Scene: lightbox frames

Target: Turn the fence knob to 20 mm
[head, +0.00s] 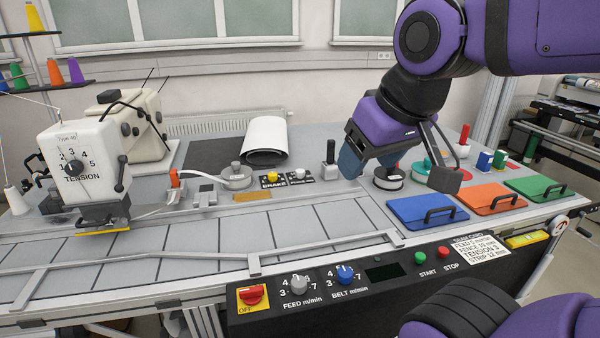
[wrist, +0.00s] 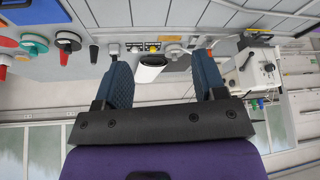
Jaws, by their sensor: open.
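My gripper (head: 352,160) hangs over the right part of the table in the head view, with blue finger pads. In the wrist view its two fingers (wrist: 163,75) stand wide apart with nothing held between them. No knob is clearly labelled fence. On the front panel are a grey feed knob (head: 299,284) and a blue belt knob (head: 344,274). A yellow brake knob (head: 268,179) and a white knob (head: 300,174) sit on a small plate left of my gripper. Fence rails (head: 150,254) run along the table. I cannot tell which knob is the fence knob.
A white sewing head (head: 82,165) with a tension dial stands left. A white roll (head: 265,137) lies behind the brake plate. Blue (head: 427,209), orange (head: 491,197) and green (head: 541,187) lidded bins are at right. A card (head: 482,248) lists settings. The table's middle is clear.

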